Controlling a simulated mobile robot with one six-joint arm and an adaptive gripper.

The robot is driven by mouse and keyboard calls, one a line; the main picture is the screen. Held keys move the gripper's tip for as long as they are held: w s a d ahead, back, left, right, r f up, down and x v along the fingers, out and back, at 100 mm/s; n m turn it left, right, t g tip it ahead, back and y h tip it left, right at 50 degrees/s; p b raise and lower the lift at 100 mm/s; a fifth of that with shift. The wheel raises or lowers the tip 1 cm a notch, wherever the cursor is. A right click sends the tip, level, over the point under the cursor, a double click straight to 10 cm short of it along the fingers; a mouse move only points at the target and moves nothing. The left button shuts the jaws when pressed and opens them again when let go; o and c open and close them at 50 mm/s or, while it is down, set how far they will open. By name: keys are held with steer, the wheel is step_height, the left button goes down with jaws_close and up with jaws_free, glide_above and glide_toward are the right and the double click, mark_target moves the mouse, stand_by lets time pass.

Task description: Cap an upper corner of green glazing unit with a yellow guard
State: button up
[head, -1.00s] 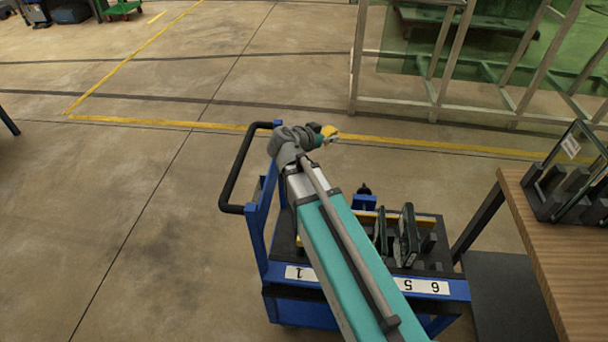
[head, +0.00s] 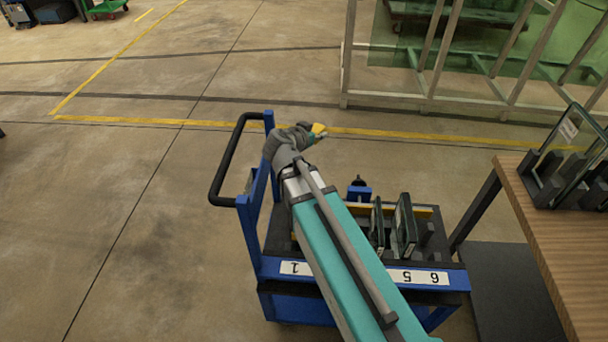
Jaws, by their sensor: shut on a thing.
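My gripper (head: 314,136) is at the far end of my arm, small in the head view, in front of the cart's upright post. It is shut on a small yellow piece (head: 318,129), which looks like the yellow guard; my arm partly hides the grip. Two dark-framed glazing units (head: 404,224) (head: 377,226) stand upright in the blue cart, to the right of my arm. Another glass unit (head: 568,146) with a white label stands in dark holders on the wooden table. I cannot tell which of them is the green one. The yellow piece is apart from all of them.
The blue cart (head: 428,275) has number labels and a black handle (head: 228,160); my arm crosses over it. The wooden table (head: 548,235) is at the right. A metal rack (head: 428,106) with large green panes stands behind. Floor at the left is clear.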

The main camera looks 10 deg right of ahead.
steer(key=a+f+n+t+y+b, duration=0.3)
steer(key=a+f+n+y+b, duration=0.1)
steer(key=f+b, duration=0.9)
steer(key=shift+f+n+y, duration=0.7)
steer(key=shift+f+n, duration=0.1)
steer(key=shift+f, duration=0.05)
steer(key=shift+w, duration=0.1)
steer(key=shift+f+b, duration=0.1)
steer(key=shift+b, duration=0.3)
